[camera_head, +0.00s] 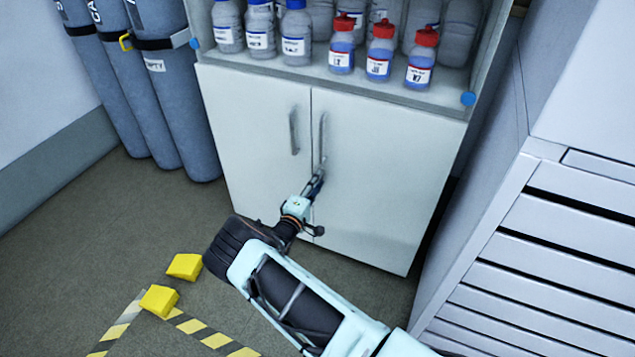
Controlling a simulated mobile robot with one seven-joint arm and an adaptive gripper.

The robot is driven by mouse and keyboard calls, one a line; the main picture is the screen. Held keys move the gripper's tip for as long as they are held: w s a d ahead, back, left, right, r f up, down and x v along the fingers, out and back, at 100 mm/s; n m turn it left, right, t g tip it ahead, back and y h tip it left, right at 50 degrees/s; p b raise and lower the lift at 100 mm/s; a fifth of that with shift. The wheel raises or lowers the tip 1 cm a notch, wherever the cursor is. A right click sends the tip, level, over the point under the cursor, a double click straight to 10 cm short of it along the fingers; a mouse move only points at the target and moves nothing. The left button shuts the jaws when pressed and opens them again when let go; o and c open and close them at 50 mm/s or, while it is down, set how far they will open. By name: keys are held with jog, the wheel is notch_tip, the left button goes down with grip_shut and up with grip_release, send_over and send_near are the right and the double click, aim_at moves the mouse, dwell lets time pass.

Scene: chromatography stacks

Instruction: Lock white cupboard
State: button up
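The white cupboard (388,185) stands low against the wall, below an open shelf of bottles. Its two doors appear closed, with a left handle (294,131) and a right handle (323,134) near the middle seam. My gripper (319,174) reaches in from below, its tip in front of the seam just under the right handle. I cannot tell whether it touches the door or handle. The fingers are small and dark here, so whether they are open or shut does not show. No lock or key can be made out.
Grey gas cylinders (172,105) stand strapped at the left. Bottles with red caps (381,52) and blue caps (296,35) fill the shelf. A pale drawer cabinet (540,260) is close on the right. Yellow blocks (184,266) lie on the floor beside striped tape (190,325).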

jog(key=v, duration=1.2)
